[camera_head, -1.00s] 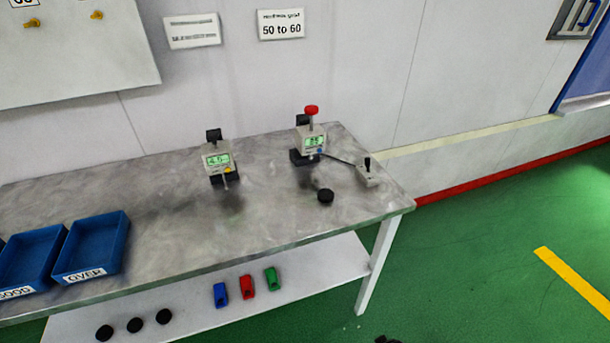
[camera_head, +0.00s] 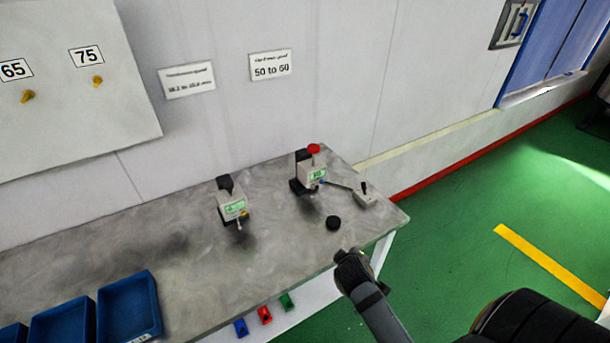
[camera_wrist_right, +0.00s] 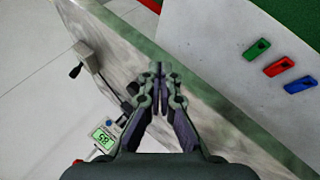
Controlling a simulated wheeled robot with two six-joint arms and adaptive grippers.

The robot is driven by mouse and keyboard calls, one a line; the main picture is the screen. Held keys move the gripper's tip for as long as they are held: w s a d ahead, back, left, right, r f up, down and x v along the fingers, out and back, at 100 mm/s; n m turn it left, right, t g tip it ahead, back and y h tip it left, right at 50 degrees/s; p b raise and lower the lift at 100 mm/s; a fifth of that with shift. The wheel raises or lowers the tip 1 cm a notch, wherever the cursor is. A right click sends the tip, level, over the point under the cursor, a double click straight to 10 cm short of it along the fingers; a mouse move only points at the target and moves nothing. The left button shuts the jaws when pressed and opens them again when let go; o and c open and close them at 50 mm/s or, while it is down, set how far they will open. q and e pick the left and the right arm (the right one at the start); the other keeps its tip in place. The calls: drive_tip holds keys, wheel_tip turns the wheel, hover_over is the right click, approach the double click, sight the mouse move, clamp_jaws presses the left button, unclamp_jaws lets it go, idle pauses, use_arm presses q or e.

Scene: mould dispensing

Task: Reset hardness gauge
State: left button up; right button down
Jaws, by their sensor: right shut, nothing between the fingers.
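The hardness gauge (camera_head: 311,172) stands at the back right of the table below the "50 to 60" sign. It is grey with a red knob on top, a black back and a lit green display. It also shows at the lower left of the right wrist view (camera_wrist_right: 106,135). A small grey lever box (camera_head: 364,196) is joined to it by a dark cable. My right gripper (camera_wrist_right: 158,70) is shut and empty, in front of the table's right end in the head view (camera_head: 349,258). My left gripper is out of view.
A second grey gauge (camera_head: 232,205) stands left of the hardness gauge. Blue trays (camera_head: 157,305) sit at the front left of the table (camera_head: 200,245). Blue, red and green small items (camera_head: 265,315) lie on the lower shelf. The table between gauges and trays is clear.

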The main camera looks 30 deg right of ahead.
sight(321, 182)
drive_tip(key=w+d+r+n+t+h, duration=0.1)
drive_tip(key=w+n, duration=0.1)
drive_tip(key=w+d+r+n+t+h, duration=0.1)
drive_tip(key=w+d+n, duration=0.1)
drive_tip(key=w, duration=0.1)
drive_tip(key=w+d+r+n+t+h, duration=0.1)
drive_tip(key=w+d+n, duration=0.1)
drive_tip(key=w, duration=0.1)
drive_tip(key=shift+d+r+h, duration=0.1)
drive_tip(key=shift+r+h, duration=0.05)
drive_tip(key=shift+h, duration=0.15)
drive_tip(key=w+n, duration=0.1)
drive_tip(key=w+r+n+t, duration=0.1)
drive_tip(key=w+n, duration=0.1)
drive_tip(key=w+r+n+t+h, duration=0.1)
drive_tip(key=w+n, duration=0.1)
drive_tip(key=shift+r, duration=0.2)
drive_tip(key=shift+w+a+r+n+t, duration=0.1)
drive_tip(key=shift+w+a+n+t, duration=0.1)
drive_tip(key=shift+a+n+t, duration=0.1)
drive_tip(key=shift+d, duration=0.15)
drive_tip(key=shift+s+d, duration=0.1)
drive_tip(key=w+b, duration=0.1)
drive_tip(key=w, duration=0.4)
drive_tip(key=w+b, duration=0.1)
drive_tip(key=w, duration=0.1)
drive_tip(key=shift+w+a+b, duration=0.2)
drive_tip(key=shift+a+b, duration=0.1)
drive_tip(key=shift+a, duration=0.05)
drive_tip(key=shift+w, duration=0.75)
